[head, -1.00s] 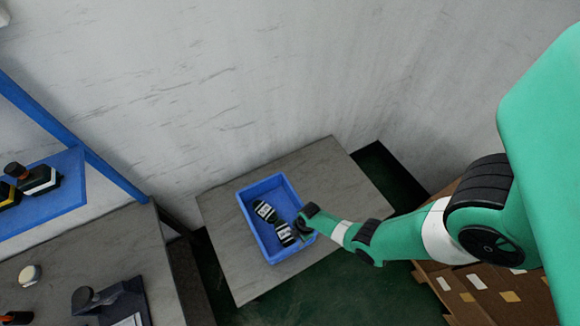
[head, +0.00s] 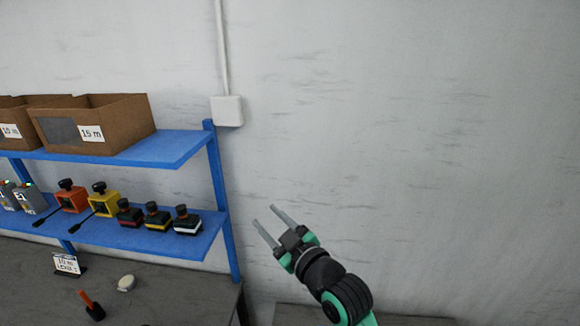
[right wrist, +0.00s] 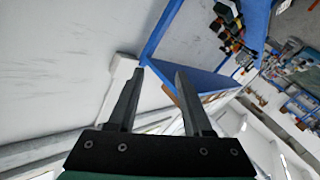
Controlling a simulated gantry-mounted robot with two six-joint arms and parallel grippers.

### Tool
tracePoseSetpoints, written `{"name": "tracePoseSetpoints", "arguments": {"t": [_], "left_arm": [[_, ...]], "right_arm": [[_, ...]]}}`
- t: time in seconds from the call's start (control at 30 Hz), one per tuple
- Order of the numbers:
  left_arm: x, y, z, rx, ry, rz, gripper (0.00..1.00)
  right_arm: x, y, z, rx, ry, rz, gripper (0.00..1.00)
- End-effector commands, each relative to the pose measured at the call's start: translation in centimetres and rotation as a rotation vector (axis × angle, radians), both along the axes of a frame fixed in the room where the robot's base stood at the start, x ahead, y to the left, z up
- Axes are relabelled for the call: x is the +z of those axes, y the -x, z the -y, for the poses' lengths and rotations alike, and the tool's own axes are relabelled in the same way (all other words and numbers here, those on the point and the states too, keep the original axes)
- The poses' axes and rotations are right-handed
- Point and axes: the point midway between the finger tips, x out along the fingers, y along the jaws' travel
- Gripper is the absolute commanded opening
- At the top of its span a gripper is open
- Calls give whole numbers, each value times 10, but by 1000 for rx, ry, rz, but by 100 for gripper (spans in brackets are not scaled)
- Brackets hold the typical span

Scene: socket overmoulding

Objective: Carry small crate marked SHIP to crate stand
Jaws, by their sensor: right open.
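My right gripper (head: 264,216) is raised in front of the wall, to the right of the blue shelf's end post. Its two fingers are apart with nothing between them. The right wrist view also shows the open, empty fingers (right wrist: 160,74). No small crate marked SHIP shows in any view now. A grey tabletop edge (head: 360,316) shows at the bottom of the head view; whether it is the crate stand I cannot tell. My left gripper is not in view.
A blue shelf (head: 160,152) at left holds cardboard boxes (head: 98,122) above and several small coloured devices (head: 101,200) below. A grey bench (head: 170,295) lies under it. A white wall box (head: 227,111) hangs above the post. The wall right of my gripper is bare.

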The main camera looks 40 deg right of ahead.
Motion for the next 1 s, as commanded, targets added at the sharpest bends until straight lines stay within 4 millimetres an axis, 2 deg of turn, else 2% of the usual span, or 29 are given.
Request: {"name": "tracePoseSetpoints", "arguments": {"t": [0.03, 0.07, 0.1, 0.17, 0.2, 0.3, 0.4, 0.47, 0.77, 0.87, 1.0], "left_arm": [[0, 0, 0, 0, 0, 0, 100], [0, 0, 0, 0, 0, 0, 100], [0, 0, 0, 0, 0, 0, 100], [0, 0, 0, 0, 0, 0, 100], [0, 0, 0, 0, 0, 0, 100], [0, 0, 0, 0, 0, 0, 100], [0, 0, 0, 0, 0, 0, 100], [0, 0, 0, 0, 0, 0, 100], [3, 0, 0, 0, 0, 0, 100], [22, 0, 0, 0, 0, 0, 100], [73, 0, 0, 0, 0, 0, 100]], "right_arm": [[61, 11, -21, 31, -41, 139, 50], [93, 21, -32, 51, -73, 218, 50], [134, 37, -46, 84, -118, 320, 50], [189, 68, -66, 138, -187, 466, 50], [219, 90, -77, 176, -233, 552, 50], [273, 141, -95, 262, -326, 721, 50], [299, 174, -103, 320, -384, 816, 50], [305, 183, -105, 336, -400, 841, 50], [309, 185, -105, 339, -404, 846, 50], [329, 185, -105, 339, -403, 845, 50], [379, 184, -105, 338, -402, 844, 50]]}}
